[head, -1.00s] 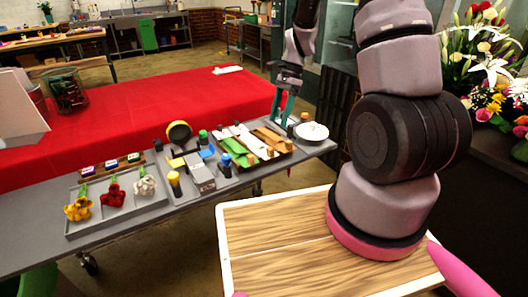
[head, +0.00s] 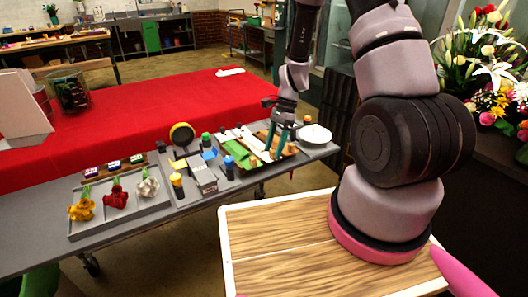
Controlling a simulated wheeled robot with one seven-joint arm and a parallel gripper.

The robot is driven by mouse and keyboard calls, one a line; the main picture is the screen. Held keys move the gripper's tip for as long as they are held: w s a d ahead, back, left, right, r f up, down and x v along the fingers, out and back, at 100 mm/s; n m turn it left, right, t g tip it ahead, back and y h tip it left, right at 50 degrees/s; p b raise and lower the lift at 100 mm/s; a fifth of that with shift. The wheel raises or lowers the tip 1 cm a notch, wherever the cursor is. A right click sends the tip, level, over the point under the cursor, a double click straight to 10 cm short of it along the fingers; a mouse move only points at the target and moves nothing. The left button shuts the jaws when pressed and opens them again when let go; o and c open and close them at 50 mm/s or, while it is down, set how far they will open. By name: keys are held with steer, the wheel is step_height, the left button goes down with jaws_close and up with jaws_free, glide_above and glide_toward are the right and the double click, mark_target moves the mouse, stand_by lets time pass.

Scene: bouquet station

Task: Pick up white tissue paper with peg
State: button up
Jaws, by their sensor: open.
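The white tissue paper (head: 250,142) is a pale strip lying in a dark tray on the grey table, between a green strip (head: 238,153) and a brown one. Small wooden pegs (head: 254,162) show at the near ends of the strips; which peg belongs to the white strip is hard to tell at this size. My gripper (head: 276,148) has teal fingers pointing down, open, over the right part of the tray, to the right of the white strip. It hides much of the brown strip. I cannot tell whether the fingertips touch anything.
A white plate (head: 314,134) is right of the tray. Left of it stand small bottles (head: 228,166), a yellow tape roll (head: 181,136) and a grey box (head: 202,178). A grey tray (head: 147,203) holds yellow, red and white flowers. A red-covered table (head: 130,130) lies behind.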

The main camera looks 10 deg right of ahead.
jaws_close()
stand_by(1.3)
